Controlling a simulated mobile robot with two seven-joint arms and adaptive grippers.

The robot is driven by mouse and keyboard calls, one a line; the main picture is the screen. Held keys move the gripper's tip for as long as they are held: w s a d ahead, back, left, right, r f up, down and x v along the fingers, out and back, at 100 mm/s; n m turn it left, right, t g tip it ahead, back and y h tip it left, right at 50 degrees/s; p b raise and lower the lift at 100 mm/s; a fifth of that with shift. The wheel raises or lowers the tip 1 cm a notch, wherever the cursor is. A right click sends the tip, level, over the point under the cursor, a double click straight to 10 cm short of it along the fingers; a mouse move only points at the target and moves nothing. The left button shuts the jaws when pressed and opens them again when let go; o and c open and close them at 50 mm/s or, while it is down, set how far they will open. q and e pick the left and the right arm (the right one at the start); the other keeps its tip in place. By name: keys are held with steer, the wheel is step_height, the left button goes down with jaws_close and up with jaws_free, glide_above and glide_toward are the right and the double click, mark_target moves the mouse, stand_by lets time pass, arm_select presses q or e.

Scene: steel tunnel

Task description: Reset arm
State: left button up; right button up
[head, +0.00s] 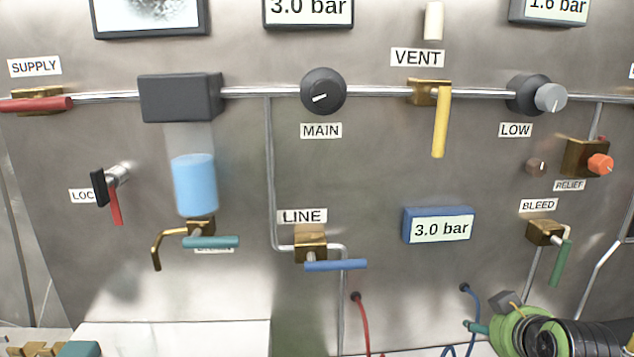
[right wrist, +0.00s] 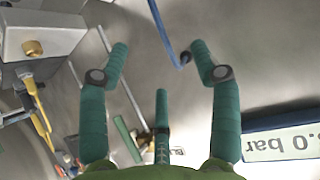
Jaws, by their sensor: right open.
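My right gripper (head: 490,315) is at the lower right of the head view, at the end of my green and black wrist. In the right wrist view my right gripper (right wrist: 160,60) has its teal fingers spread wide, with nothing between them. It is below the blue 3.0 bar display (head: 438,226) and below the green-handled BLEED valve (head: 560,260). The display also shows upside down in the right wrist view (right wrist: 284,138). Most of my right arm is outside the head view. My left gripper is not seen.
A steel panel carries a red SUPPLY handle (head: 35,105), yellow VENT handle (head: 440,122), blue LINE handle (head: 335,265), MAIN knob (head: 323,92) and orange RELIEF knob (head: 600,164). A red hose (head: 362,318) and blue hose (head: 474,312) hang near my right gripper. A pale surface (head: 175,338) lies below.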

steer(key=s+a+f+n+g, duration=0.1)
steer(key=s+a+f+g, duration=0.1)
steer(key=s+f, duration=0.45)
steer(key=s+a+f+n+g, duration=0.1)
steer(key=s+a+f, duration=0.2)
steer(key=f, duration=0.6)
steer(key=s+a+f+n+g+y, duration=0.1)
steer(key=s+a+f+g, duration=0.15)
steer(key=s+f, duration=0.45)
steer(key=s+a+f+g+y, duration=0.1)
steer(key=s+a+f, duration=0.25)
steer(key=s, duration=0.65)
step_height(320, 180, down, 21)
steer(key=s+g+p, duration=0.1)
steer(key=s+g, duration=0.1)
steer(key=s+d+f+p, duration=0.1)
steer(key=s+d+f, duration=0.1)
steer(key=s+f, duration=1.1)
steer(key=s, duration=0.2)
steer(key=shift+s+d+f+n+g+h, duration=0.3)
steer(key=shift+d+n+g, duration=0.05)
steer(key=shift+d+n, duration=0.05)
steer(key=shift+d, duration=0.1)
